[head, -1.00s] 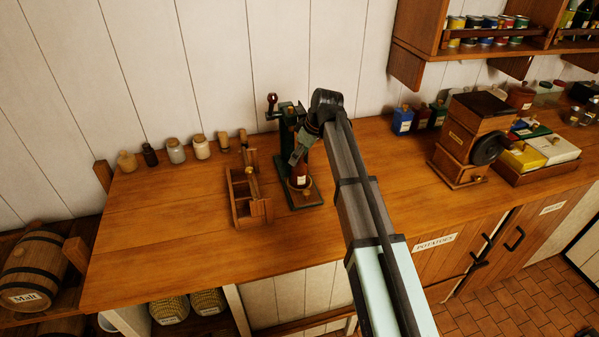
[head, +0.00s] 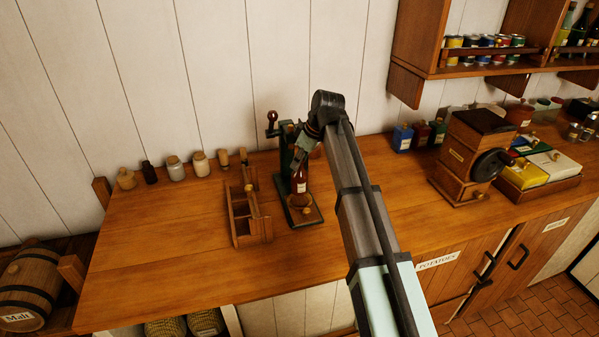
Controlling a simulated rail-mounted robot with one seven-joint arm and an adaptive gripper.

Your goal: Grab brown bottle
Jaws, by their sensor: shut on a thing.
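The brown bottle (head: 299,186), reddish-brown with a pale label, is upright at the green corking stand (head: 283,160) on the wooden counter. My gripper (head: 301,160) comes down from above and is shut on the bottle's upper part. The fingers and my wrist hide the bottle's neck.
A wooden bottle carrier (head: 250,226) stands close on the left. Several small jars (head: 176,169) line the wall. A wooden grinder (head: 470,155) stands to the right. The counter's left front (head: 160,255) is clear.

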